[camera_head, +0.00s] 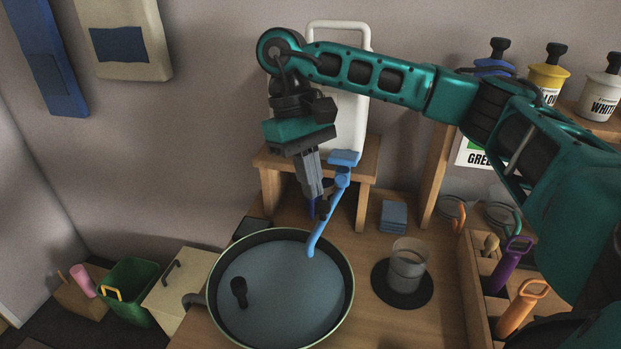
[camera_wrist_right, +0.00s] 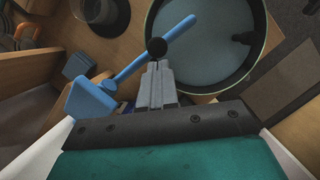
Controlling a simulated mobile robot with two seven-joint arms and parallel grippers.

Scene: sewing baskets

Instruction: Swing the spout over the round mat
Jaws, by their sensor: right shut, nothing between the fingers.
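The light-blue spout (camera_head: 328,215) runs from the white tank (camera_head: 345,120) on a wooden stand, and its tip hangs over the wide round basin (camera_head: 349,300). My right gripper (camera_head: 317,200) points down, shut and empty, at the spout's left side by the knob. Whether it touches is unclear. My left gripper is not in view.
Blue coasters (camera_head: 394,216) lie behind the mat. A wooden rack (camera_head: 468,290) with colourful-handled tools stands at right. Paint jars (camera_head: 548,77) stand on a shelf at upper right. A green bin (camera_head: 131,285) is on the left.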

